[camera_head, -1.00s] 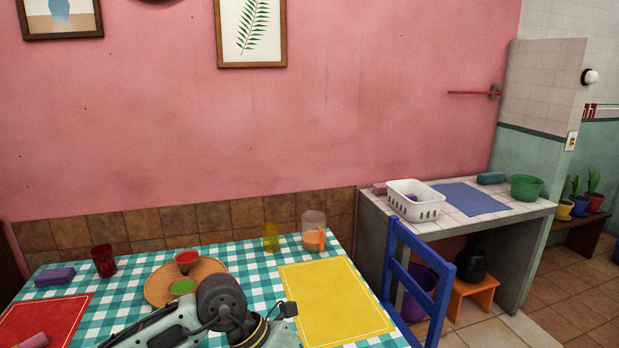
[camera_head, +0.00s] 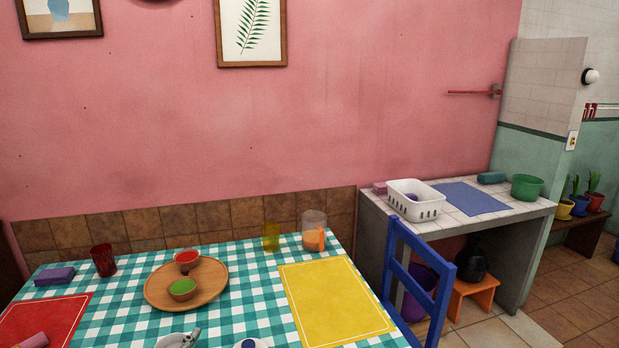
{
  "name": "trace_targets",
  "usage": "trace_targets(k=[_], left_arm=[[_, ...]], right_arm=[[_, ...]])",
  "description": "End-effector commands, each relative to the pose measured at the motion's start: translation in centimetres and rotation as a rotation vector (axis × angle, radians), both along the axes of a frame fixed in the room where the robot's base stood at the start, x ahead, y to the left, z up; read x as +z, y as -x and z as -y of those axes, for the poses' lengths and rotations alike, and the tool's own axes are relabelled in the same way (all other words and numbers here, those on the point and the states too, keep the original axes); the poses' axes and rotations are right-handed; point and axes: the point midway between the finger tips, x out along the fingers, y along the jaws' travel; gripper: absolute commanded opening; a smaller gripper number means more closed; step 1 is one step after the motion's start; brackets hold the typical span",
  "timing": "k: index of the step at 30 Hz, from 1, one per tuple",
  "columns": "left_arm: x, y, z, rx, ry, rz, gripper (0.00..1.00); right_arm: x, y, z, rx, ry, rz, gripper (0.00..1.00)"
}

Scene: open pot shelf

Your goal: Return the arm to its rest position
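Neither of my grippers shows in the head view, so I cannot see whether they are open or shut. No arm of mine is clearly visible over the table (camera_head: 262,303). At the bottom edge, a pale rounded shape with a grey piece (camera_head: 190,337) and a white round shape with a dark blue spot (camera_head: 249,344) are cut off. I cannot tell exactly what they are.
The checked table holds a round wooden board (camera_head: 214,289) with red (camera_head: 187,258) and green (camera_head: 183,288) filled bowls, a red cup (camera_head: 104,260), a yellow glass (camera_head: 271,237), a jug (camera_head: 314,233) and a yellow mat (camera_head: 335,302). A blue chair (camera_head: 440,300) stands right.

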Motion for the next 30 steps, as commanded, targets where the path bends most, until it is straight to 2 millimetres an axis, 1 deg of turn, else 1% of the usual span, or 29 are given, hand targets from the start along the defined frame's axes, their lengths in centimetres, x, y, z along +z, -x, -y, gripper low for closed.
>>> trace_targets(k=[1,2,3,5,6,7,9,11,12,14,15,19,20,21,26,29,30], left_arm=[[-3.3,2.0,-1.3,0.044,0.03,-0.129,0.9],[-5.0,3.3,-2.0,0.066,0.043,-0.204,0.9],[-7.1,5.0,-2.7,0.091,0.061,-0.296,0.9],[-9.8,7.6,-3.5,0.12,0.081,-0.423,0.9],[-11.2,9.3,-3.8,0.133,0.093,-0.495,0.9],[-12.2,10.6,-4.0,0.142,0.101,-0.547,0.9],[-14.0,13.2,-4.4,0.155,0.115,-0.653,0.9],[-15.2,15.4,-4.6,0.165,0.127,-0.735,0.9],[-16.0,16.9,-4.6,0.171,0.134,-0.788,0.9],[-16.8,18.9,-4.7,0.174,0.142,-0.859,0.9],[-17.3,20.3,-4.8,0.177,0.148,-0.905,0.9],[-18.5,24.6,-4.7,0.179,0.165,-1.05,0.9],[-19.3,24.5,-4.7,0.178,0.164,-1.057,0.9],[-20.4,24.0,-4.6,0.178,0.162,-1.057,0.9],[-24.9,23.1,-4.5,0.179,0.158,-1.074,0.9],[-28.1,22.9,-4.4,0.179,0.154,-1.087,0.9],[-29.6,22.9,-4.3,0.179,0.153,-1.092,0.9]], right_arm=[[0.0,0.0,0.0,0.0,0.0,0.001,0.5],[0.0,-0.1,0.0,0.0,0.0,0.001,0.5],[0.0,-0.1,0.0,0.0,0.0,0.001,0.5],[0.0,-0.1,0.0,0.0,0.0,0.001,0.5],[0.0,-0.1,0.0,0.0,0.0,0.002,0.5],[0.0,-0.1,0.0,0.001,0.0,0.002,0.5],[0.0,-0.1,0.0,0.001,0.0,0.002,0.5],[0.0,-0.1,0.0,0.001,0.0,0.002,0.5],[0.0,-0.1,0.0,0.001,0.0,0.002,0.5],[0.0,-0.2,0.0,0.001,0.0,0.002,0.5],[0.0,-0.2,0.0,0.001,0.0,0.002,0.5],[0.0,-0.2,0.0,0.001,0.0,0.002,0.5],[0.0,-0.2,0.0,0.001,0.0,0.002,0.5],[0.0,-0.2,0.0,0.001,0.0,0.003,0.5],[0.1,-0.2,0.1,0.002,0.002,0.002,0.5],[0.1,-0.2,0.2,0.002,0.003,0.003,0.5],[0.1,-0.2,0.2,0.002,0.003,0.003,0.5]])
